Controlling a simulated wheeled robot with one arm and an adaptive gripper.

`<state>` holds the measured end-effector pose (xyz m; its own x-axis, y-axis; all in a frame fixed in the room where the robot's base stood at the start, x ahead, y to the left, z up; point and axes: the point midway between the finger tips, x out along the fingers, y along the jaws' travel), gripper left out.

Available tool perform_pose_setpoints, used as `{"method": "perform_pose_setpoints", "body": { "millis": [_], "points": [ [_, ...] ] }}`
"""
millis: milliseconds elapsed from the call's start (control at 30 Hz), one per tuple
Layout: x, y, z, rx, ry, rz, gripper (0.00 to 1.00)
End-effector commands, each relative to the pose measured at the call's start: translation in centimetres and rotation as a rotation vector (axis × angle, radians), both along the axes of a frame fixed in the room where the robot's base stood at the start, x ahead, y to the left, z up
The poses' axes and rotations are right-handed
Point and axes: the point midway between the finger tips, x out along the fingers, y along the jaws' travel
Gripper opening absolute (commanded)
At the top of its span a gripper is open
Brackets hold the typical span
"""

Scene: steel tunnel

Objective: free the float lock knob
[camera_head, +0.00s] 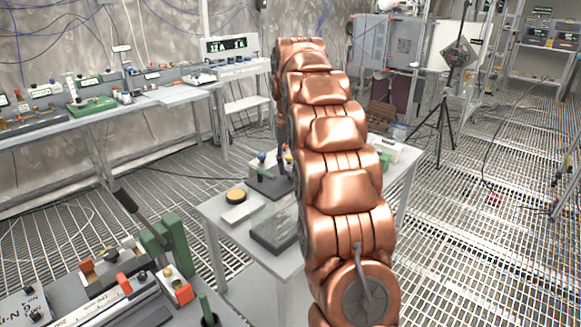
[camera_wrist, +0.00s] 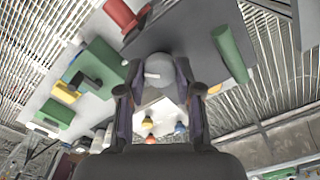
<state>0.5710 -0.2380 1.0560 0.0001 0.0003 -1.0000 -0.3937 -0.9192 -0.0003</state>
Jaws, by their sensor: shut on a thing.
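In the wrist view my gripper (camera_wrist: 158,66) has its two dark fingers on either side of a round grey knob (camera_wrist: 159,74) and is shut on it. The knob has a pale mark on its face. It looks like the float lock knob, but no label on it can be read. It sits next to a dark grey block (camera_wrist: 190,30) on the bench. In the head view my copper arm hides my gripper and the knob.
In the head view a small grey table (camera_head: 222,212) holds a yellow-topped button (camera_head: 236,195). A bench with a black lever (camera_head: 126,199) is at front left.

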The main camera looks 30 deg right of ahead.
Motion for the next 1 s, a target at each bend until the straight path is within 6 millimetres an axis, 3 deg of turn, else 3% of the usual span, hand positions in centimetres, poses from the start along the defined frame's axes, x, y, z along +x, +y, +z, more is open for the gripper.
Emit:
{"method": "perform_pose_setpoints", "body": {
  "millis": [500, 1000],
  "points": [
    [0.06, 0.05, 0.05, -0.001, -0.002, 0.426, 0.0],
    [0.05, 0.06, 0.08, -0.002, -0.002, 0.576, 0.0]
  ]
}}
